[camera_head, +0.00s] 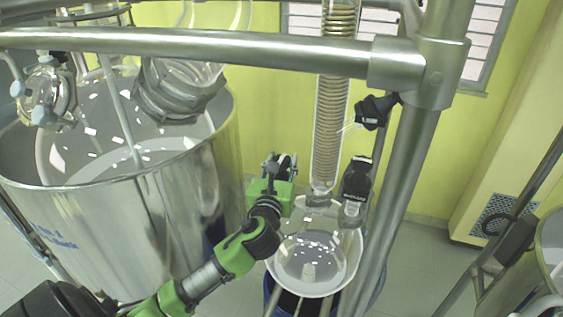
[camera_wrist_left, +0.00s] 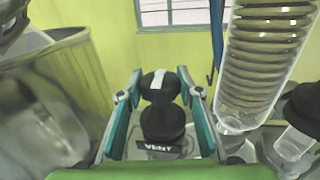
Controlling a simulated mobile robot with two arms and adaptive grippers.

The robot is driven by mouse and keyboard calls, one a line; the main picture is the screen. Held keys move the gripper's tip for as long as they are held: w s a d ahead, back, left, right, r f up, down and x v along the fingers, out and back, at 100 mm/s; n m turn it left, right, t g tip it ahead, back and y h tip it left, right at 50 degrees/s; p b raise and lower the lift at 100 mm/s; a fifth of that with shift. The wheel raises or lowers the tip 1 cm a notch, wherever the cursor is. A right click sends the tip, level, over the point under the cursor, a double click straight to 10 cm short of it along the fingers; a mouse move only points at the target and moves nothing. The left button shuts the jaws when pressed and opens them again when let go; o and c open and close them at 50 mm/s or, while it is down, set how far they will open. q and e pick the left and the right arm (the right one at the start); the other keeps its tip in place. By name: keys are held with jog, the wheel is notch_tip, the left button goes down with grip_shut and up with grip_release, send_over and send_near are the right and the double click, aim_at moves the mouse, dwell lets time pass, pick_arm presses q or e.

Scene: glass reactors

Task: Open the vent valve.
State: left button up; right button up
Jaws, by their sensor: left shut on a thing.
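The vent valve shows in the left wrist view as a black knob (camera_wrist_left: 161,118) with a white stripe across its top. A dark label reading VENT (camera_wrist_left: 166,149) is in front of its base. My left gripper (camera_wrist_left: 161,84) has a teal finger on each side of the knob and is shut on it. In the head view my left gripper (camera_head: 281,165) is at the upper left of the round glass vessel (camera_head: 312,262), and its fingers mostly hide the valve. My right gripper is not in view.
A glass coil condenser (camera_head: 332,110) rises just right of my left gripper. A black-capped fitting (camera_head: 357,180) and a steel frame post (camera_head: 402,165) stand beyond it. A large steel vessel (camera_head: 130,215) stands at left. A horizontal steel bar (camera_head: 200,45) crosses above.

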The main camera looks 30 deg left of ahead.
pick_arm(q)
jog(key=n+g+y, duration=0.2)
jog(key=y, duration=0.1)
jog(key=n+g+y, duration=0.2)
jog(key=n+y, duration=0.1)
jog(key=shift+w+d, duration=0.15)
jog(key=n+g+y, duration=0.2)
jog(key=g, duration=0.2)
jog(key=shift+n+b, duration=0.3)
jog(key=shift+b, duration=0.05)
jog(key=o, duration=0.9)
jog(key=shift+a, duration=0.2)
